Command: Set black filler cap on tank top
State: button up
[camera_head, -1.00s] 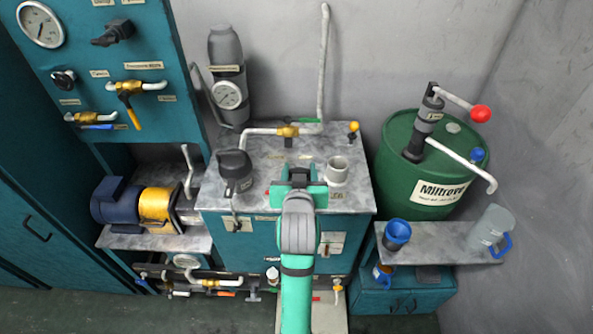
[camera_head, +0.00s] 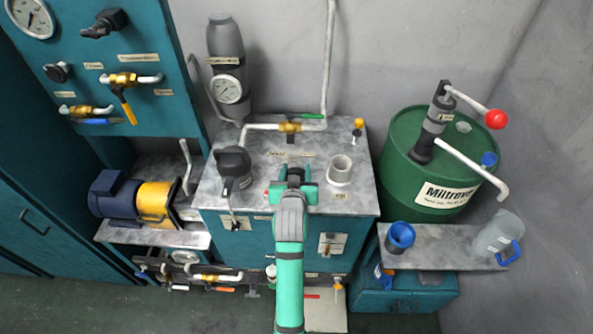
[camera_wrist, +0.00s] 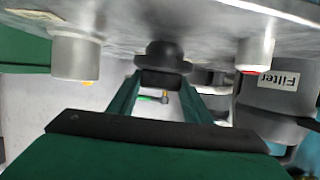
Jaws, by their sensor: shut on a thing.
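The black filler cap (camera_wrist: 163,52) is between my gripper's green fingers in the wrist view, beside the tank's grey top surface. Whether it touches that surface is hard to tell. In the head view my gripper (camera_head: 294,188) is over the front middle of the tank top (camera_head: 260,176), mostly hiding the cap. My gripper (camera_wrist: 162,82) is shut on the cap. The open light-grey filler neck (camera_head: 340,168) stands upright on the tank top, right of my gripper and apart from it. A grey neck also shows at left in the wrist view (camera_wrist: 76,54).
A dark filter housing (camera_head: 233,170) stands left of my gripper. A brass-valved pipe (camera_head: 288,127) runs behind, and a yellow-topped fitting (camera_head: 358,127) is at the back right. A green drum (camera_head: 400,150) with a hand pump stands to the right.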

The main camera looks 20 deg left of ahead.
jog(key=shift+s+f, duration=0.1)
jog(key=shift+f, duration=0.2)
jog(key=o, duration=1.1)
jog(key=shift+r, duration=0.15)
